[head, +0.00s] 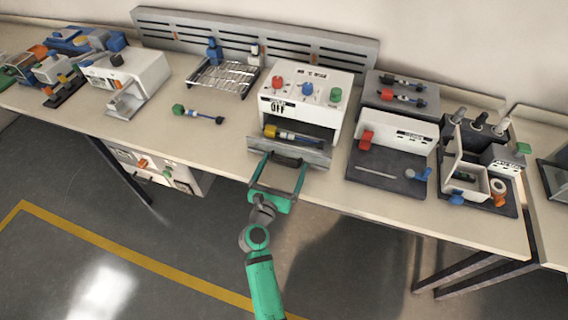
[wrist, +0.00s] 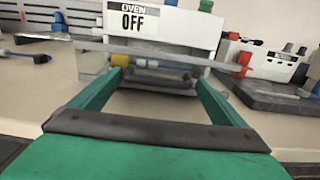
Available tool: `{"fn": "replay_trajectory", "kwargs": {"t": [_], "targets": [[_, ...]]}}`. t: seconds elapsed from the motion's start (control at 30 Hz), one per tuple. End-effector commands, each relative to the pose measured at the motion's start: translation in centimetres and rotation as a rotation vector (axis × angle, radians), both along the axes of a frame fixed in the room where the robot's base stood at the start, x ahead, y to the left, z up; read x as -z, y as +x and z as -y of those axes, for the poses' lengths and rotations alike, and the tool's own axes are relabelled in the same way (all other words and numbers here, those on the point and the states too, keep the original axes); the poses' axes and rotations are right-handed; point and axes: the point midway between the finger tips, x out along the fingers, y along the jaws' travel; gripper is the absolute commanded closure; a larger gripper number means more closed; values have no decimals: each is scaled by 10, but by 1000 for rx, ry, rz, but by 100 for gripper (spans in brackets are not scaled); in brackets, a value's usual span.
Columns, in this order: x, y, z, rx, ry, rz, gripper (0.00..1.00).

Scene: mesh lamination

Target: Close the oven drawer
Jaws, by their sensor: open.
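The white oven (head: 311,93) stands on the bench with red, blue and green knobs on top and an "OVEN OFF" label; it also shows in the wrist view (wrist: 185,27). Its drawer (head: 318,153) is pulled out at the front, with a dark handle (head: 287,160) on its grey face. A yellow-ended part with a blue shaft (head: 285,134) lies inside the drawer. My green gripper (head: 281,174) is open in front of the drawer, its two fingers reaching toward the handle on either side. In the wrist view the handle (wrist: 159,79) shows between the fingertips; contact is unclear.
A wire rack (head: 223,78) and a green-ended part (head: 198,115) lie left of the oven. A dark tray station (head: 387,172) with a red knob stands close on the right. The floor in front of the bench is clear.

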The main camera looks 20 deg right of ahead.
Motion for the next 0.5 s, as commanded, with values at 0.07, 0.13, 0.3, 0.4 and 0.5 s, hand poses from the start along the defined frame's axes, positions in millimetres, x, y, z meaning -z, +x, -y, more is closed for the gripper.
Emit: {"fn": "replay_trajectory", "kwargs": {"t": [0.07, 0.13, 0.3, 0.4, 0.5], "targets": [[0, 6, 4, -1, 1, 1, 5], [0, 9, 5, -2, 1, 1, 5], [0, 11, 6, -2, 0, 0, 5], [0, 11, 6, -3, 0, 0, 5], [0, 11, 6, -2, 0, 0, 14]]}}
